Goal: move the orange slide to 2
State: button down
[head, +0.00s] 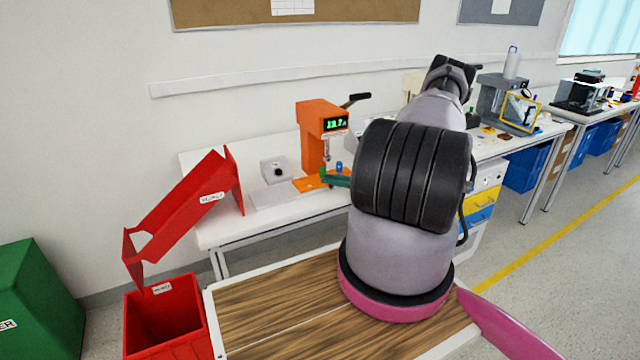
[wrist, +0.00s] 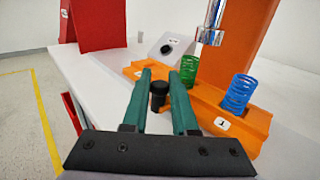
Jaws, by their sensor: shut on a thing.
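The orange slide (wrist: 205,108) is a low orange block at the base of the orange press (head: 312,125). It holds a green coil spring (wrist: 189,70) and a blue coil spring (wrist: 239,92). A label reading 1 (wrist: 222,124) is in front of the blue spring. My gripper (wrist: 168,72) has green fingers on both sides of a black knob (wrist: 158,95) at the slide's front and is shut on it. In the head view, the orange slide (head: 308,184) is partly hidden by my fingers and arm. No label 2 can be made out.
A grey box with a black knob (head: 275,169) stands left of the press on the white table (head: 225,228). A red chute (head: 190,205) at the left leads down toward a red bin (head: 165,325). The press's metal plunger (wrist: 213,25) hangs above the slide.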

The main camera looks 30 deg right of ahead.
jog(key=shift+d, duration=0.75)
jog(key=c, duration=1)
grip_release()
jog(key=v, duration=1)
jog(key=shift+s+d, duration=0.3)
